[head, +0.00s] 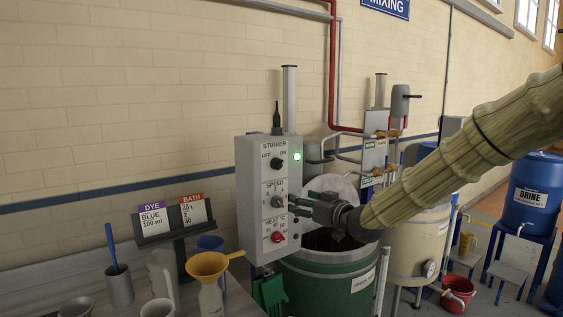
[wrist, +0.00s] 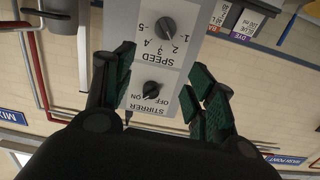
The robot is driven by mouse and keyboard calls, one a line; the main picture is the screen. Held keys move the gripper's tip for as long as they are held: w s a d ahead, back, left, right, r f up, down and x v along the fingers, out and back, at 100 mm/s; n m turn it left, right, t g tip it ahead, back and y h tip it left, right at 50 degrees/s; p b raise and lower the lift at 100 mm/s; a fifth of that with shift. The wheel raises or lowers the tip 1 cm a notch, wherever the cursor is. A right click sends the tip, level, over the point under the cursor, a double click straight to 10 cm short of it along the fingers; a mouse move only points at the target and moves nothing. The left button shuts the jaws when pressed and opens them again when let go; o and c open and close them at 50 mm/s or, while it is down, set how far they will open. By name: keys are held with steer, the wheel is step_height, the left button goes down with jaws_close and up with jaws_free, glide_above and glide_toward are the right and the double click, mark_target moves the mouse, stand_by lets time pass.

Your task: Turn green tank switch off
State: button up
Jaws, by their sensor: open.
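The green tank (head: 330,283) stands below a grey control box (head: 243,190) on the wall side. The box's top knob, the black STIRRER switch (head: 278,163), has OFF at left and ON at right. A green lamp (head: 297,156) beside it is lit. My gripper (head: 290,203) is in front of the box, near the SPEED knob (head: 277,201). In the wrist view, which is upside down, the STIRRER switch (wrist: 152,88) shows between the open fingers of my gripper (wrist: 160,65). The fingers hold nothing. I cannot tell whether they touch the box.
A red HEAT knob (head: 278,237) sits low on the box. A yellow funnel (head: 207,265), cups and a sign stand with DYE and BATH cards (head: 186,214) are at left. A cream tank (head: 415,245) and a blue drum (head: 532,190) are at right.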

steer(key=n, duration=0.1)
glide_toward(281, 165)
steer(key=shift+t+y, duration=0.3)
steer(key=shift+y, duration=0.1)
steer(key=p+x, duration=0.1)
steer(key=x, duration=0.1)
steer(key=p+x, duration=0.2)
steer(key=x, duration=0.1)
steer(key=p+x, duration=0.1)
steer(key=x, duration=0.2)
steer(key=shift+w+f+p, duration=0.15)
steer(key=shift+f+p, duration=0.2)
steer(key=shift+p, duration=0.05)
steer(key=shift+x, duration=0.75)
steer(key=shift+f, duration=0.1)
steer(key=c, duration=1.1)
